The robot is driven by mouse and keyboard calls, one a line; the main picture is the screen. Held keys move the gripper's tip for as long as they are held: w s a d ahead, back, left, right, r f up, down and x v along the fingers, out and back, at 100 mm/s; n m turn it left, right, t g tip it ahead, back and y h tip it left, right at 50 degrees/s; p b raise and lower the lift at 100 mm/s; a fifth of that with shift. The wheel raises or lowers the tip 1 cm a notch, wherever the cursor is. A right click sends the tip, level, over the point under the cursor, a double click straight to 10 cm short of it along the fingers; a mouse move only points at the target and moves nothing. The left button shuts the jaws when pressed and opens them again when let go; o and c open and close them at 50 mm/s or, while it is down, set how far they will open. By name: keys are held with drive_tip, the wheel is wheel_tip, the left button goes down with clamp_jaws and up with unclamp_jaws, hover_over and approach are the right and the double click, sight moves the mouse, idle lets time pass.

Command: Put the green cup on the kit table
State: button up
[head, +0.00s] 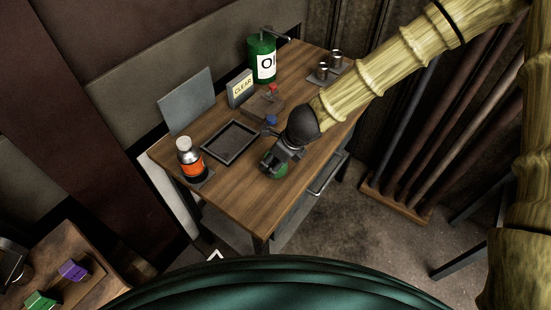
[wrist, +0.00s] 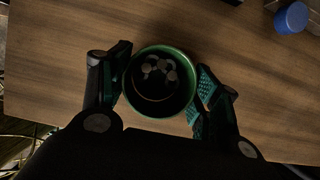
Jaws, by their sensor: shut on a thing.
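The green cup (wrist: 160,82) is between the two fingers of my gripper (wrist: 162,88) in the wrist view. It is round and open at the top, with several small grey round things inside. In the head view the cup (head: 281,170) shows only partly below my gripper (head: 275,160), which is shut on it. The cup is over the front right part of the wooden table (head: 228,198). I cannot tell whether it touches the top. Which table is the kit table is not marked in these views.
On the table are a black tray (head: 229,141), an orange-labelled bottle (head: 190,160), a green oil can (head: 262,58), a "CLEAR" sign (head: 241,88) and metal cups (head: 336,57). A blue knob (wrist: 291,18) is nearby. A second table (head: 60,248) with coloured blocks stands lower left.

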drive_tip(key=shift+f, duration=0.1)
drive_tip(key=o, duration=1.1)
drive_tip(key=v, duration=1.2)
drive_tip(key=shift+a, duration=0.1)
